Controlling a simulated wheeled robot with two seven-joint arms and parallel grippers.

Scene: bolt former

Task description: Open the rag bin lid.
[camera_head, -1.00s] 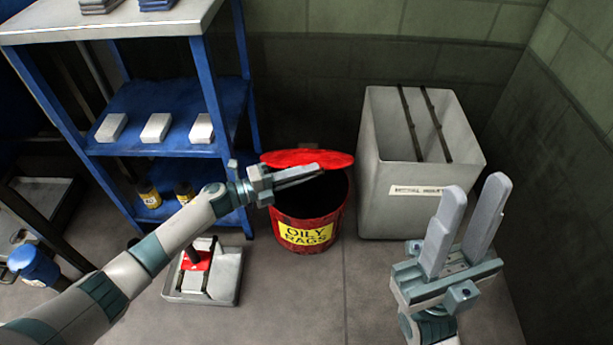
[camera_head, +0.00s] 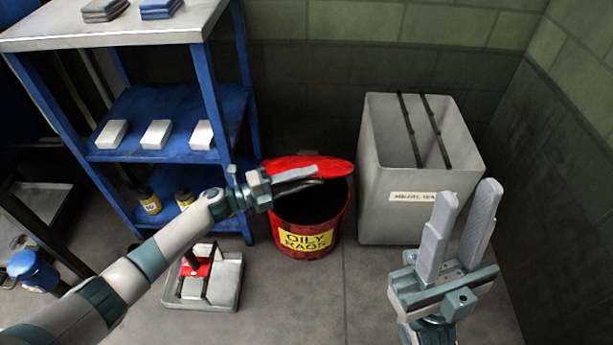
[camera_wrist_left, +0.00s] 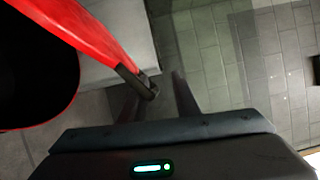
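The rag bin (camera_head: 334,232) is a red bucket with a yellow "OILY RAGS" label, on the floor between shelf and grey container. Its red lid (camera_head: 335,168) is raised and tilted at the back, showing the dark interior. My left gripper (camera_head: 318,176) reaches over the bin mouth from the left, its fingers against or just in front of the lid. In the left wrist view, the lid (camera_wrist_left: 95,38) and a dark bar (camera_wrist_left: 137,80) show near two separated fingers; contact is unclear. My right gripper (camera_head: 470,188) is open and empty, front right.
A blue shelf unit (camera_head: 170,105) with white boxes and small bottles stands left. A grey open container (camera_head: 410,210) stands right of the bin, near the wall. A grey tray (camera_head: 228,285) with a red item lies on the floor, front left of the bin.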

